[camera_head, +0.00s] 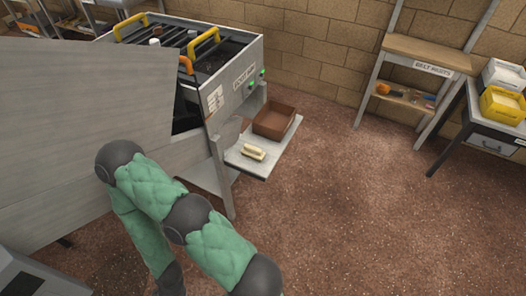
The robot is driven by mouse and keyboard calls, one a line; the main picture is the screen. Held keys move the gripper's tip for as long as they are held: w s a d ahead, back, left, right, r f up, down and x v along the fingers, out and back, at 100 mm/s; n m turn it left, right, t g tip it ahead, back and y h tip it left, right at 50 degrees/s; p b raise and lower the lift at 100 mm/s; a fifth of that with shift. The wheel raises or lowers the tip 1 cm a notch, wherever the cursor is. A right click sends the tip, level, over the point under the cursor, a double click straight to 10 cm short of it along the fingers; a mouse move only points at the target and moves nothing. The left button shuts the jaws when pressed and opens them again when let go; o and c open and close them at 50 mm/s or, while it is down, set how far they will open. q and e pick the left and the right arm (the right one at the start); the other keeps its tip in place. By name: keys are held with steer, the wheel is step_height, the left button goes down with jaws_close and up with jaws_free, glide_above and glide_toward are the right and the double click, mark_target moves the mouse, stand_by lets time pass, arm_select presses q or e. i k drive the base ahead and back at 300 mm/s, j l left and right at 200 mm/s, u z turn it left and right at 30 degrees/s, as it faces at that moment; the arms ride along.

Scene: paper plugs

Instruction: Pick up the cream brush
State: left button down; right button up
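The cream brush (253,152) is a small block-like thing lying on a light grey shelf (244,166) that juts from the front of a large grey machine. It lies near the shelf's front edge, apart from the brown bin behind it. Nothing covers the brush. Green-sleeved links of my own arm cross the lower left of the view, in front of the machine and apart from the brush. Neither of my grippers shows in the head view.
An open brown bin (274,121) stands on the shelf behind the brush. The grey machine (232,85) rises to the left, with yellow handles on top. A wooden rack (424,53) and a table with yellow and white bins (503,104) stand right. The floor between is clear.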

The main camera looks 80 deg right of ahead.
mark_target(249, 151)
steer(key=z, duration=0.45)
steer(key=l+z, duration=0.15)
steer(key=z, duration=0.3)
steer(key=l+z, duration=0.1)
steer(key=z, duration=0.35)
steer(key=l+z, duration=0.1)
steer(key=z, duration=0.35)
steer(key=k+j+z, duration=0.1)
steer(key=z, duration=0.55)
steer(key=k+j, duration=0.05)
